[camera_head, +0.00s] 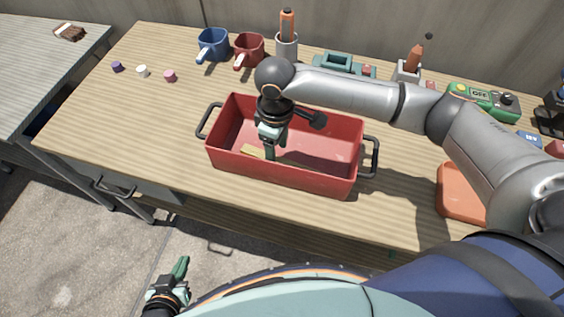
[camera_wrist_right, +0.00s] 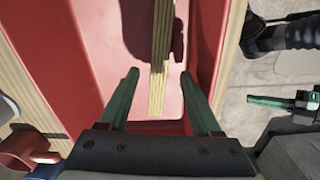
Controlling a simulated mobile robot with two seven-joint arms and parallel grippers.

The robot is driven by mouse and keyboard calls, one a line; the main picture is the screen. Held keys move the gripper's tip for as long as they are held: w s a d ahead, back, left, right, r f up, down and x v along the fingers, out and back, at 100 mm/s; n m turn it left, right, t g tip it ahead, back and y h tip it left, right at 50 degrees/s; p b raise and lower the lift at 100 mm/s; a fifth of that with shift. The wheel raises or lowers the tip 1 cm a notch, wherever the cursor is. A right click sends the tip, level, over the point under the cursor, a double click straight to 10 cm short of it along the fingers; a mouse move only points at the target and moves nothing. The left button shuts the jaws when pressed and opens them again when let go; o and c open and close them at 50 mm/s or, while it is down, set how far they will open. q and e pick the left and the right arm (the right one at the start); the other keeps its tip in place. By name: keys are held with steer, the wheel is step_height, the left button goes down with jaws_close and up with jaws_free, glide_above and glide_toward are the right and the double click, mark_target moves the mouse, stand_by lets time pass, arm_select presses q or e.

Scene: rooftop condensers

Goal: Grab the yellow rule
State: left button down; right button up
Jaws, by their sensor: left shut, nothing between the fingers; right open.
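The yellow rule (camera_head: 252,151) lies in the red bin (camera_head: 340,178), toward its left end, partly hidden by my right gripper in the head view. In the right wrist view the yellow rule (camera_wrist_right: 159,65) is a long thin strip. My right gripper (camera_head: 270,154) reaches down into the bin. In the wrist view its two green fingers (camera_wrist_right: 158,80) are spread open, with the near end of the rule between them in the picture; I cannot tell how far below them it lies. My left gripper (camera_head: 181,268) is shut and empty, low beside the bench, over the floor.
The bin has dark handles at both ends and walls around the rule. Blue (camera_head: 212,45) and red (camera_head: 249,50) mugs stand behind it. An orange tray (camera_head: 460,193) sits to the right. The bench's left part is mostly clear.

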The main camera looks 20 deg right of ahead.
mark_target(277, 160)
step_height(277, 160, down, 3)
steer(key=shift+w+f, duration=0.1)
steer(key=shift+f, duration=0.1)
jaws_close()
stand_by(0.5)
